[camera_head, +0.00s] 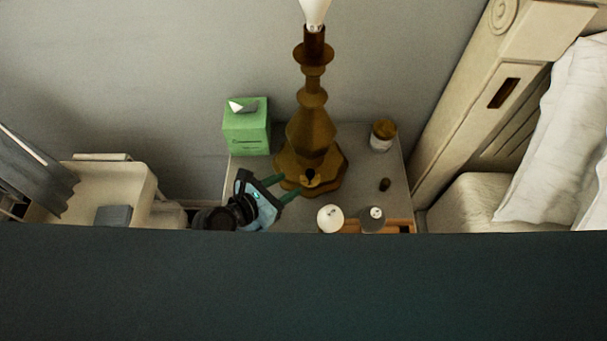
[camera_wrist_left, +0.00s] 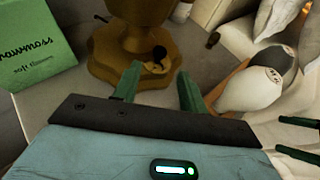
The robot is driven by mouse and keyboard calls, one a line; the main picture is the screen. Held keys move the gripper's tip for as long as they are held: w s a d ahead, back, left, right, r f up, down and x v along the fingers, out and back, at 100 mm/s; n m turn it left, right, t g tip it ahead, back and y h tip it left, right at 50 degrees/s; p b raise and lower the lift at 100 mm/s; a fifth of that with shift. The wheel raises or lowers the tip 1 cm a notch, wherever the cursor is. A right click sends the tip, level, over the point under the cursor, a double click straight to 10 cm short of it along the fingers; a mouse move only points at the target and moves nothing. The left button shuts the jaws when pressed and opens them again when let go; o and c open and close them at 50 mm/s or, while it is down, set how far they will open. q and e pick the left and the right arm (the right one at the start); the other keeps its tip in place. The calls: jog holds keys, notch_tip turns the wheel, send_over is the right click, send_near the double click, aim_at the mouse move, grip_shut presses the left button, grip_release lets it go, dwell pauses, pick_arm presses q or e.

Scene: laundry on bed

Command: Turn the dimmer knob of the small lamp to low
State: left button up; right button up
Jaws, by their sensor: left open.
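The small lamp (camera_head: 312,130) is a brass-coloured stand with a bare bulb on a bedside table. Its dark dimmer knob (camera_head: 309,174) sits low on the front of the base, and it also shows in the left wrist view (camera_wrist_left: 159,53). My left gripper (camera_head: 287,187) is open and empty at the front left of the base. In the left wrist view its two green fingers (camera_wrist_left: 158,78) are apart, with the knob just beyond the gap, not touched. Two dark green fingers at the right edge of that view look like my right gripper (camera_wrist_left: 281,135), spread apart.
A green tissue box (camera_head: 246,130) stands left of the lamp. A lidded jar (camera_head: 382,136) and a small dark item (camera_head: 385,184) are on the right. A white bottle (camera_head: 330,218) and a grey one (camera_head: 372,218) stand in front. A bed (camera_head: 470,205) is at right.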

aim_at(307, 174)
pick_arm(q)
jog(key=b+x, duration=0.1)
jog(key=x, duration=0.6)
jog(key=shift+f, duration=0.1)
pick_arm(e)
jog(key=shift+s+a+f, duration=0.1)
jog(key=shift+s+f, duration=0.4)
jog(key=shift+f, duration=0.25)
pick_arm(q)
grip_shut()
pick_arm(e)
jog(key=shift+f+g, duration=0.1)
jog(key=shift+g, duration=0.2)
